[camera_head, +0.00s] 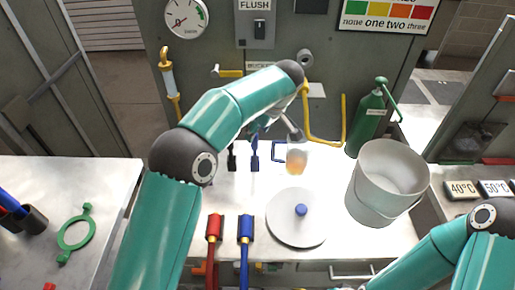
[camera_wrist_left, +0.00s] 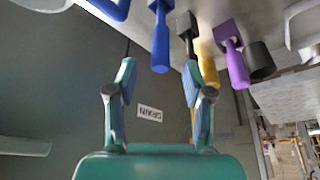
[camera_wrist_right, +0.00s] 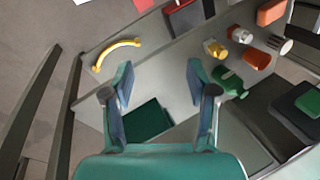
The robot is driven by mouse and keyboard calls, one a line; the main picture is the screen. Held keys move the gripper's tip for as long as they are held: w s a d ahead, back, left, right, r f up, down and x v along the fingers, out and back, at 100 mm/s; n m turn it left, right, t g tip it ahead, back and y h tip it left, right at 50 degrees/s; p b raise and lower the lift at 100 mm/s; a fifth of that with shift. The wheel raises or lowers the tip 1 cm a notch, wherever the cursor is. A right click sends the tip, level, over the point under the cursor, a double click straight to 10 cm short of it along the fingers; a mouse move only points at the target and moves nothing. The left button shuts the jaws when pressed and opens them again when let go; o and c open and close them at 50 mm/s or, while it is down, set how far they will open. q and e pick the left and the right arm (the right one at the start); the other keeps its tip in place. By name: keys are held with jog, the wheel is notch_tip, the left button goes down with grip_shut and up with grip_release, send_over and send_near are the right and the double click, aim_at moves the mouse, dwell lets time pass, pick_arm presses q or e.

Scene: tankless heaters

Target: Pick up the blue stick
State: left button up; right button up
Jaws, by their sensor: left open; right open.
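A blue stick (camera_head: 255,154) with a wider head stands on the white counter, just beyond the forearm of my left arm. It also shows in the left wrist view (camera_wrist_left: 160,42), at the top, above the gap between my fingers. My left gripper (camera_wrist_left: 158,72) is open with nothing between its fingers, apart from the stick; in the head view it is mostly hidden behind my arm. My right gripper (camera_wrist_right: 159,75) is open and empty over another grey surface; in the head view only its arm shows at lower right.
A black stick (camera_head: 232,156) stands left of the blue stick; a purple one (camera_wrist_left: 233,62) is nearby. An amber cup (camera_head: 297,159), round lid (camera_head: 296,228), white bucket (camera_head: 372,200) and green bottle (camera_head: 367,125) share the counter. Red (camera_head: 214,228) and blue (camera_head: 246,229) handles are at its front.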

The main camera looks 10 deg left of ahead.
aim_at(257, 135)
pick_arm(q)
jog(key=shift+p+x, duration=0.35)
jog(key=shift+x, duration=2)
jog(key=shift+d, duration=0.1)
grip_shut()
